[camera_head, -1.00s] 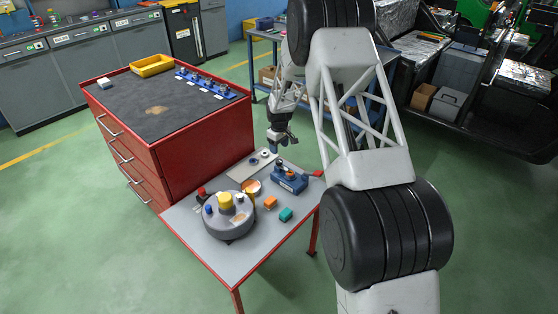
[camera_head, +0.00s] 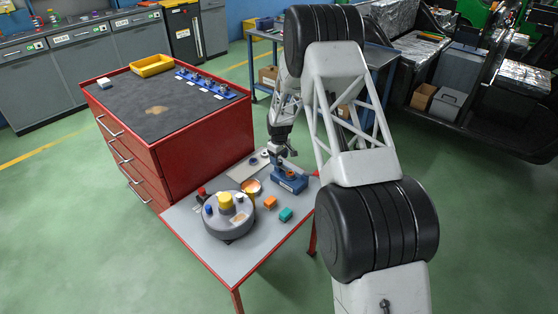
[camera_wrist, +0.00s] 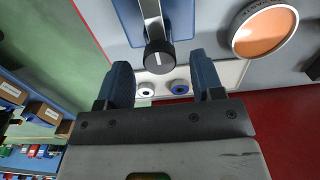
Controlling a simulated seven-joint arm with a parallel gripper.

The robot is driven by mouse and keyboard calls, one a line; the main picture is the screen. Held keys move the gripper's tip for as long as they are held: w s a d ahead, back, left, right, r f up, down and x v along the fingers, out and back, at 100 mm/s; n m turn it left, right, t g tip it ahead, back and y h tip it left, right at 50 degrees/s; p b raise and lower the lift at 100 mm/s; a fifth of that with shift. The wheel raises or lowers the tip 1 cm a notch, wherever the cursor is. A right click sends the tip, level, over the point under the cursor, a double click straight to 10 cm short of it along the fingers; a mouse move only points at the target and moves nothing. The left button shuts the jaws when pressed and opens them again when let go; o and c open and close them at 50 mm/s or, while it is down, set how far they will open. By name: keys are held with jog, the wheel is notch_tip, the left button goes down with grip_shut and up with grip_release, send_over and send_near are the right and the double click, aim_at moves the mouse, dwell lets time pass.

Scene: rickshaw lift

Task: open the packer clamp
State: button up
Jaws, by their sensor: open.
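The packer clamp (camera_head: 289,180) is a blue block on the small grey table. In the wrist view a blue part (camera_wrist: 180,20) of it shows at the top, with a metal lever (camera_wrist: 151,12) ending in a round black knob (camera_wrist: 158,57). My gripper (camera_head: 284,152) is over the clamp's back side. In the wrist view my gripper (camera_wrist: 163,72) is open, with one blue-grey finger on each side of the knob and a gap to both. Nothing is held. The arm partly hides the clamp's right side in the head view.
An orange-filled round dish (camera_wrist: 264,30) lies beside the clamp. Two small rings (camera_wrist: 163,89) lie on a pale plate. A grey round fixture (camera_head: 229,217), an orange block (camera_head: 270,202) and a teal block (camera_head: 286,214) stand nearer. A red cabinet (camera_head: 205,140) borders the table.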

jog(key=shift+f, duration=0.7)
jog(key=c, duration=0.9)
